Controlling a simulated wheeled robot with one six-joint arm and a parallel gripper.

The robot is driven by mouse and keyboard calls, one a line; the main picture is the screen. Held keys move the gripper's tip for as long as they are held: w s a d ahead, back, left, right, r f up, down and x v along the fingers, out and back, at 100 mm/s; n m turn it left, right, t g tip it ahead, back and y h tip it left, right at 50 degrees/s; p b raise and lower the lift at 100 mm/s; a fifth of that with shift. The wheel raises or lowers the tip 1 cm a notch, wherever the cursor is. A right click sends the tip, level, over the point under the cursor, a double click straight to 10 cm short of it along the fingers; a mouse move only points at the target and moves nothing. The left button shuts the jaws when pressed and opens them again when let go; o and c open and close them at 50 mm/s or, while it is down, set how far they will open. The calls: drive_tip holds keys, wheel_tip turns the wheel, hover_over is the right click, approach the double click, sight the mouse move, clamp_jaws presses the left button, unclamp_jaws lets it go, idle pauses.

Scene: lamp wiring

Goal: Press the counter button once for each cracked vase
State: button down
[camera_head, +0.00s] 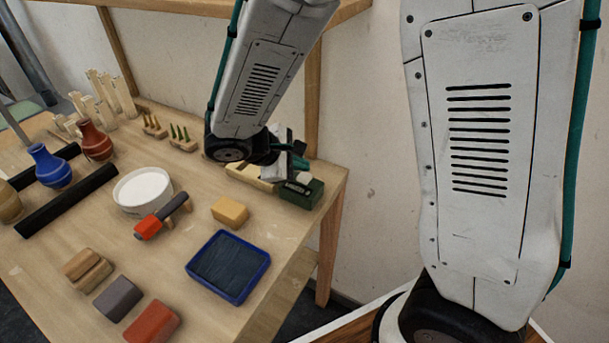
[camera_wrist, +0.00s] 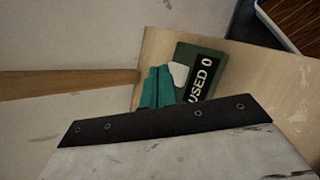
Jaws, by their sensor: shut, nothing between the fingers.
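The counter is a dark green box (camera_head: 301,194) at the right corner of the workbench. My gripper (camera_head: 296,161), with teal fingers, is shut and empty just above the counter. In the wrist view the fingertips (camera_wrist: 158,76) appear right beside the button; I cannot tell whether they touch it. A blue vase (camera_head: 51,167), a red-brown vase (camera_head: 95,142) and a partly cut-off tan vase (camera_head: 8,203) stand at the left. Cracks cannot be made out.
Black bars (camera_head: 66,201) lie by the vases. A white tub (camera_head: 142,188), a red-ended tool (camera_head: 160,217), a yellow block (camera_head: 230,212) and a blue tray (camera_head: 229,266) occupy the middle. Coloured blocks (camera_head: 118,299) lie in front. Small wooden racks (camera_head: 181,141) stand behind.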

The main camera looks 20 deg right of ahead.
sight(300, 177)
drive_tip(key=shift+f, duration=0.15)
idle(0.7)
drive_tip(key=shift+f, duration=0.25)
drive_tip(key=shift+f, duration=0.5)
idle(0.6)
idle(0.4)
drive_tip(key=shift+r, duration=0.9)
drive_tip(key=shift+r, duration=2.5)
drive_tip(key=shift+s, duration=0.1)
idle(0.3)
